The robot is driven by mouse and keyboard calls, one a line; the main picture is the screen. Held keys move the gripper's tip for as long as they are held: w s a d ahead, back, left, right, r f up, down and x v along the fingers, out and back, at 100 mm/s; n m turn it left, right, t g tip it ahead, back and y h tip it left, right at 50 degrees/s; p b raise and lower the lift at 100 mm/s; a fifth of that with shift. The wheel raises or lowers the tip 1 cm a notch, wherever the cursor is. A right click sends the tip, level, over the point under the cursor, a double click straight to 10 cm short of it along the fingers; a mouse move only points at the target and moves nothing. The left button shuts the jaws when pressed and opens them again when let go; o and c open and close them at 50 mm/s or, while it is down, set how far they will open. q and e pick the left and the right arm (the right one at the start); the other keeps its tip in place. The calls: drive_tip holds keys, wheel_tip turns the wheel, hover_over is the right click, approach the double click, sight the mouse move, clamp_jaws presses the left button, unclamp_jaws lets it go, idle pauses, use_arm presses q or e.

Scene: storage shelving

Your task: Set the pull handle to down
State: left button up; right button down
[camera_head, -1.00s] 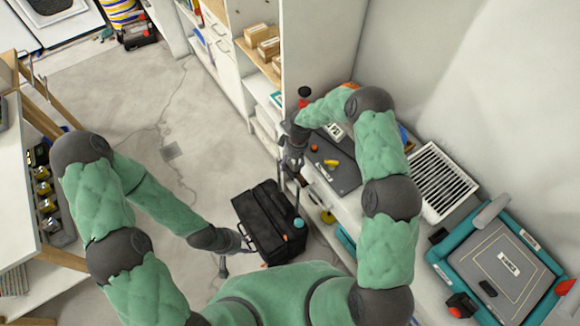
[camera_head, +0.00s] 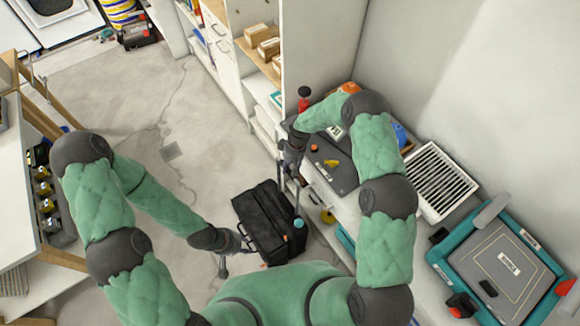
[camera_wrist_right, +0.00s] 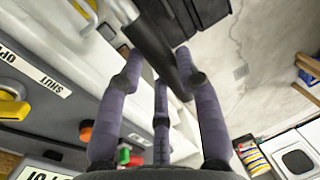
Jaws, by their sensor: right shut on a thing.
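A dark bar (camera_wrist_right: 150,42), apparently the pull handle's shaft, runs between the fingers of my right gripper (camera_wrist_right: 160,72) in the right wrist view. In the head view my right gripper (camera_head: 293,180) points down at the front edge of the dark panel (camera_head: 336,175), shut on the bar. A thin rod with a teal knob (camera_head: 299,223) shows just below it, in front of the black case. The handle's mount is hidden. My left gripper (camera_head: 232,252) hangs low beside the black case; its fingers are too unclear to read.
The panel carries a yellow handle (camera_wrist_right: 12,108), OPEN and SHUT labels and an orange button (camera_wrist_right: 86,130). A black case (camera_head: 262,218) stands on the floor. A white vented box (camera_head: 440,180) and teal device (camera_head: 500,265) are at right. Floor at left is clear.

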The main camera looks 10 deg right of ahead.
wheel_tip(320, 180, down, 24)
drive_tip(key=b, duration=1.8)
drive_tip(key=shift+r, duration=0.2)
drive_tip(key=c, duration=0.8)
unclamp_jaws()
drive_tip(key=shift+c, duration=0.2)
drive_tip(key=shift+r, duration=0.1)
wheel_tip(320, 180, up, 12)
drive_tip(key=d, duration=0.2)
drive_tip(key=shift+w+f, duration=0.2)
drive_tip(key=shift+w, duration=0.2)
drive_tip(key=shift+d, duration=0.1)
